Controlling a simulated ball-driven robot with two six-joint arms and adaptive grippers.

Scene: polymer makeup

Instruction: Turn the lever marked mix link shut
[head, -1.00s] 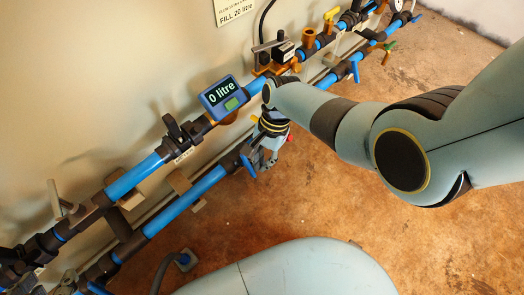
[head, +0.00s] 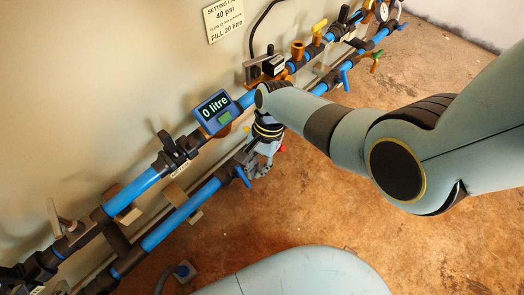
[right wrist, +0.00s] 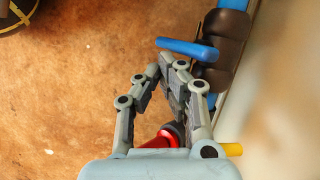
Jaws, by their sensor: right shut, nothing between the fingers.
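A small label (head: 180,172), too small to read, sits under a black lever valve (head: 172,146) on the upper pipe, so I cannot tell which lever is marked mix link. A blue lever (head: 243,176) sticks out from the lower pipe. In the right wrist view a blue lever (right wrist: 188,50) on a dark valve body (right wrist: 222,45) lies just beyond my fingertips. My right gripper (head: 264,164) is beside the lower pipe, close to the blue lever. In the right wrist view this gripper (right wrist: 166,64) is shut and empty, with a small gap to the lever. My left gripper is not in view.
A meter reading 0 litre (head: 214,112) sits on the upper pipe. Another blue lever (head: 346,80) and a green-handled tap (head: 375,62) are further right. A red part (right wrist: 172,135) and a yellow part (right wrist: 232,149) lie near my gripper.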

